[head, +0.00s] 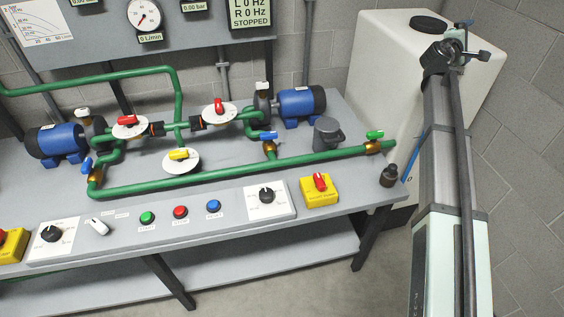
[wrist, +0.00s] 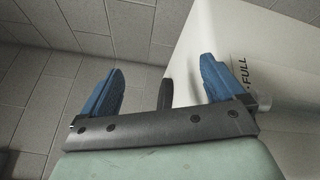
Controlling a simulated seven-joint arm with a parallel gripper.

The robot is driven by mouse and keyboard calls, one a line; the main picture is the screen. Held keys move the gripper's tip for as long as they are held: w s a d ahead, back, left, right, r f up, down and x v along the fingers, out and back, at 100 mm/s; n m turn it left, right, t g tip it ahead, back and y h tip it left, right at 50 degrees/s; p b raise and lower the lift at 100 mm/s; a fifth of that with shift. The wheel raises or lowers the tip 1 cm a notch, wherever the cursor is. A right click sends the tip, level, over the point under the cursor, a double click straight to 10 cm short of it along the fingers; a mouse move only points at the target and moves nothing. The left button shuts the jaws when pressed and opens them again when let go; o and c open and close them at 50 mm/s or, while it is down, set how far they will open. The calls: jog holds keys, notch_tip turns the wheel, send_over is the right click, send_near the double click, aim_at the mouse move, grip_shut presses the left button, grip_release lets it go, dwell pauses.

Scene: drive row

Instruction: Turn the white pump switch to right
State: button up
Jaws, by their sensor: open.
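The white pump switch (head: 97,226) is a white lever knob on the sloped front panel of the bench, left of the green button. Its handle lies tilted, one end toward the upper left and the other toward the lower right. My gripper shows in the wrist view (wrist: 163,90) with its two blue fingers wide apart and nothing between them. It faces the block wall and the white tank. In the head view my arm stands at the right, far from the switch, and the gripper's fingers are mostly hidden there.
Green (head: 147,218), red (head: 180,212) and blue (head: 213,206) buttons sit right of the switch. A black dial (head: 51,234) is left of it. A yellow box with a red knob (head: 320,182) is at the panel's right. Green pipes (head: 230,172) run behind. A white tank (head: 385,60) stands at the back right.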

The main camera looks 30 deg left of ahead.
jog(key=s+a+r+n+t+y, duration=0.1)
jog(key=s+a+r, duration=0.15)
jog(key=a, duration=0.35)
jog(key=s+a+r+n+t+y, duration=0.1)
jog(key=s+a+r+n, duration=0.15)
jog(key=a, duration=0.35)
jog(key=s+a+f+g+y, duration=0.1)
jog(key=s+a+f, duration=0.1)
jog(key=a, duration=0.5)
jog(key=s+a+f, duration=0.1)
jog(key=s+a, duration=0.1)
jog(key=a, duration=0.6)
jog(key=s+a+f+n+g+y, duration=0.15)
jog(key=s+a+f, duration=0.25)
jog(key=s+a, duration=0.5)
jog(key=s+a+f+n+g+y, duration=0.15)
jog(key=s+a+f, duration=0.35)
jog(key=s+a, duration=0.5)
jog(key=s+a+f+n+g, duration=0.1)
jog(key=s+a+f+g, duration=0.4)
jog(key=a, duration=0.7)
jog(key=n+g, duration=0.6)
jog(key=n, duration=0.4)
send_near(96, 225)
jog(key=x, duration=0.9)
jog(key=shift+w, duration=0.1)
